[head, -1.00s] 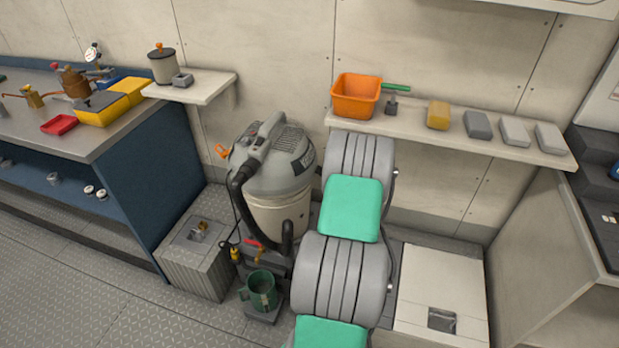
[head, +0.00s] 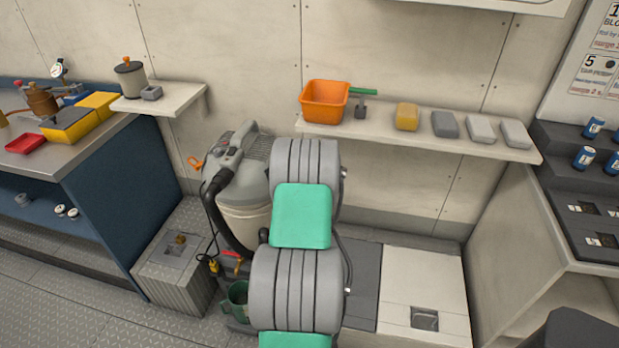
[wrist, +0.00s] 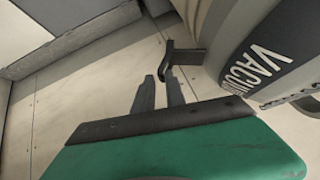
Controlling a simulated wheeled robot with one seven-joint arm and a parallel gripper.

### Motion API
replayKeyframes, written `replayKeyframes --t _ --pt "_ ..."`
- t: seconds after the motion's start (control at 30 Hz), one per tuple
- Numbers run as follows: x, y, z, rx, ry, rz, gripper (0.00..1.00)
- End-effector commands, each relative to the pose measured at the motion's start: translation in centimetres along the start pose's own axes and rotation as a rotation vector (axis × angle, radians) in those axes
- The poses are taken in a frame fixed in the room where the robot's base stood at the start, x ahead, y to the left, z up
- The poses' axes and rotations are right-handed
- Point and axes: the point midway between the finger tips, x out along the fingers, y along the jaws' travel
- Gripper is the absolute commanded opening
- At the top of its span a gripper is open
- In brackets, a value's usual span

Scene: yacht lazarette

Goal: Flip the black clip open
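The black clip (wrist: 188,56) shows in the wrist view as a small dark bent lever beside the grey vacuum body (wrist: 262,50). In the head view the vacuum (head: 243,190) stands against the wall, and my arm covers its right side; I cannot make out the black clip there. My gripper (wrist: 160,78) is open, with its two thin grey fingers apart. The clip's lower end lies at the fingertips, seemingly between them; I cannot tell whether they touch. Nothing is held. The gripper is hidden in the head view.
A wall shelf (head: 380,140) with an orange bin (head: 324,101) and several blocks is behind my arm. An orange clip (head: 196,163) sits at the vacuum's left. A grey box (head: 172,262) and green mug (head: 237,300) stand low at left. A white floor panel (head: 425,275) lies right.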

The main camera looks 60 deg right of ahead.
Motion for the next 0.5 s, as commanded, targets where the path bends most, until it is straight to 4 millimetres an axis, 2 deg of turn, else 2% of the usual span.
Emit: replayKeyframes --t 0.17,0.4,0.5 --pt "-0.03 -0.27 -0.01 -0.003 0.001 -0.004 0.30" --pt "-0.13 -0.39 -0.05 -0.004 0.002 -0.006 0.30" --pt "-0.98 -0.41 -0.18 -0.004 0.003 -0.007 0.30"
